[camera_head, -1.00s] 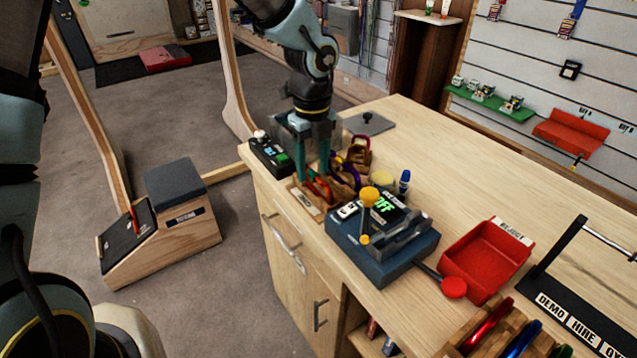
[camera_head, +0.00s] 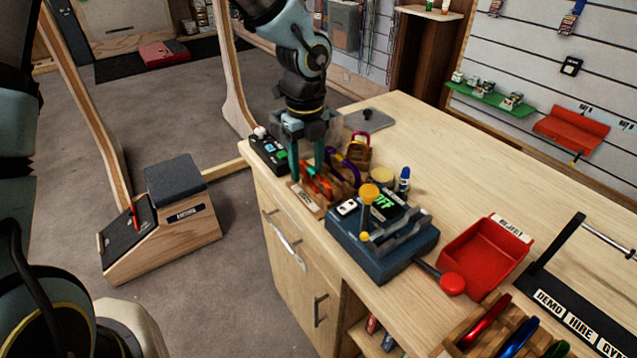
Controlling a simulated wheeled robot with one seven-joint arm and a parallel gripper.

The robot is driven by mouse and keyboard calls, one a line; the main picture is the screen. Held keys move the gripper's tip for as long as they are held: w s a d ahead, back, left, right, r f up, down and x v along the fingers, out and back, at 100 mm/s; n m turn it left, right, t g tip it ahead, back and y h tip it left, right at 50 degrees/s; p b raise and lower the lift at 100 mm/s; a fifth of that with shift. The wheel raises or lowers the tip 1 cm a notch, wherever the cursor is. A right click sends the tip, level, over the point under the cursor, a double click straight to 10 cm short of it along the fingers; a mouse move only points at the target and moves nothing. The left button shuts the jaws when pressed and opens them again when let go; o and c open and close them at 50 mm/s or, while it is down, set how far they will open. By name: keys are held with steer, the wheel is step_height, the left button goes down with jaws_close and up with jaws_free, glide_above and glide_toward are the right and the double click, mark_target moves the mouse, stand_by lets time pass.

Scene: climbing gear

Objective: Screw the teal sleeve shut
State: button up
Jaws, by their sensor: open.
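My gripper (camera_head: 306,174) points down over the near left corner of the wooden bench, with its two teal-green fingers apart. It is over a small wooden rack (camera_head: 306,199) with carabiners. An orange-red carabiner (camera_head: 320,189) stands there, close to the fingertips. I see nothing held between the fingers, though the view is small. A purple carabiner (camera_head: 349,163) stands just to the right, partly behind the gripper. I cannot make out a teal sleeve on any carabiner; the fingers hide part of the rack.
A red reject tray (camera_head: 487,257) is farther right.

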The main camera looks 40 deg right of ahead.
mark_target(313, 168)
steer(key=shift+f, duration=0.15)
steer(key=shift+a+f+b, duration=0.1)
steer(key=shift+f+b, duration=0.85)
steer(key=shift+f, duration=0.3)
steer(key=shift+d, duration=0.8)
steer(key=shift+p, duration=0.3)
steer(key=shift+r+p, duration=1.35)
steer(key=shift+r, duration=0.15)
steer(key=shift+w+a+f, duration=0.1)
steer(key=shift+a, duration=0.65)
